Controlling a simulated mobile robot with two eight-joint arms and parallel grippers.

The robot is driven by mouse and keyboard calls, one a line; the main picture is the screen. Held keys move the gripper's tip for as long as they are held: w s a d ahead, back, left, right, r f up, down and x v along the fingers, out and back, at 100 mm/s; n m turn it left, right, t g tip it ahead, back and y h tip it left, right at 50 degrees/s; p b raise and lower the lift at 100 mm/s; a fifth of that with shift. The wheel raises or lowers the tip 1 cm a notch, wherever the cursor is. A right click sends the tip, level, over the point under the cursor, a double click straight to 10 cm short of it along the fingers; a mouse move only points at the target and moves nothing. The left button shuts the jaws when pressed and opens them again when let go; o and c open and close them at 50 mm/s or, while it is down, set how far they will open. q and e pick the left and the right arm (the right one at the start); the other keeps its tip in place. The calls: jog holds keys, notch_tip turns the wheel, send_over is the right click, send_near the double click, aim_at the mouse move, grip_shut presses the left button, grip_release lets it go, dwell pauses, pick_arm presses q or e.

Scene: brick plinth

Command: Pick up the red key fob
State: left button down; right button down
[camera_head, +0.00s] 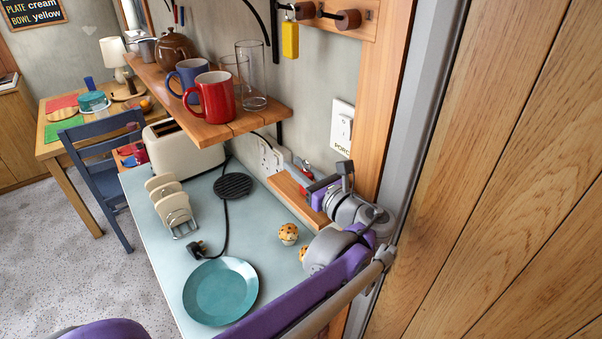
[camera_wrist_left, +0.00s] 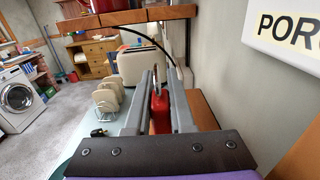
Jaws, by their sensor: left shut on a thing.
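The red key fob (camera_wrist_left: 159,115) is between the two grey fingers of my left gripper (camera_wrist_left: 160,92) in the left wrist view, with its metal ring upright at the far end. In the head view, a small red part of the fob (camera_head: 307,169) shows beside the fingers of my left gripper (camera_head: 301,172), near the wall. The gripper is shut on the fob, over the low wooden ledge (camera_head: 284,188). I cannot tell whether the fob touches the ledge. My right gripper is not in view.
A yellow fob (camera_head: 290,40) hangs from the wooden peg rack above. A shelf (camera_head: 205,128) with mugs and glasses juts out to the left.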

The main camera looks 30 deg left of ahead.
pick_arm(q)
jog(key=shift+s+a+r, duration=0.1)
jog(key=shift+s+r, duration=0.1)
jog(key=shift+r, duration=0.3)
notch_tip(320, 180, up, 6)
jog(key=s+a, duration=0.3)
jog(key=s, duration=0.6)
jog(key=s+a+b, duration=0.1)
jog(key=s+a, duration=0.3)
jog(key=s, duration=0.5)
jog(key=shift+a, duration=0.25)
